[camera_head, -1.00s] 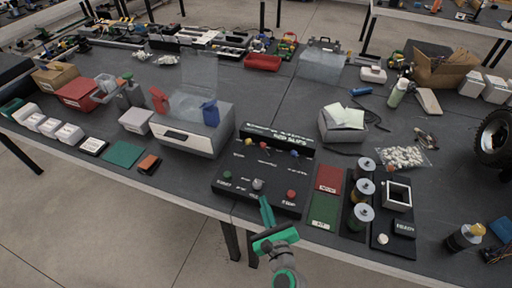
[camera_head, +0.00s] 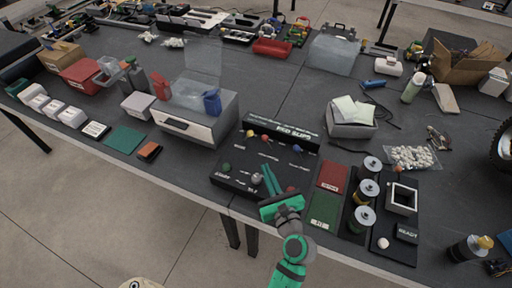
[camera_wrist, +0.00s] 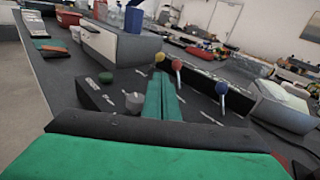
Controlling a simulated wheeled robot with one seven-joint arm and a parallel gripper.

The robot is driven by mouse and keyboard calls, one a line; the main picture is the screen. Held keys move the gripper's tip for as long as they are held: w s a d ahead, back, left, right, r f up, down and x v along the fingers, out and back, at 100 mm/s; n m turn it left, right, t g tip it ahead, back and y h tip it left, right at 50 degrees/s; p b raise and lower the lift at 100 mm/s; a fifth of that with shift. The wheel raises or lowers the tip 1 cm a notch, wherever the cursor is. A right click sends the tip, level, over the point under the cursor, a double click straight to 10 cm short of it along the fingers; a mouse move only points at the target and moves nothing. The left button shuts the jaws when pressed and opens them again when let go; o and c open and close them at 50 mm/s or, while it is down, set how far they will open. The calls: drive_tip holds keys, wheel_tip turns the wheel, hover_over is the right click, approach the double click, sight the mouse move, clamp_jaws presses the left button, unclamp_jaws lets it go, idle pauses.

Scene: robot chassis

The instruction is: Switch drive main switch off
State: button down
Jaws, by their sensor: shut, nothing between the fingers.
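A black control panel (camera_head: 232,182) lies on the table with a raised back strip. Along its back stand levers with a yellow knob (camera_head: 250,133), a red knob (camera_head: 266,138) and a blue knob (camera_head: 297,149). Along its front are a green button (camera_head: 227,167), a grey rotary knob (camera_head: 257,179) and a red button (camera_head: 291,190), partly hidden by my gripper. Labels are too small to read, so I cannot tell which is the drive main switch. My green gripper (camera_head: 270,177) is shut and empty, its fingers over the panel just right of the grey knob, which also shows in the wrist view (camera_wrist: 134,102).
A grey box with a clear cover (camera_head: 190,135) stands left of the panel. The table's front edge runs below the panel.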

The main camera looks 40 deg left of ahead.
sight(251, 136)
drive_tip(key=x, duration=1.4)
drive_tip(key=shift+f, duration=0.1)
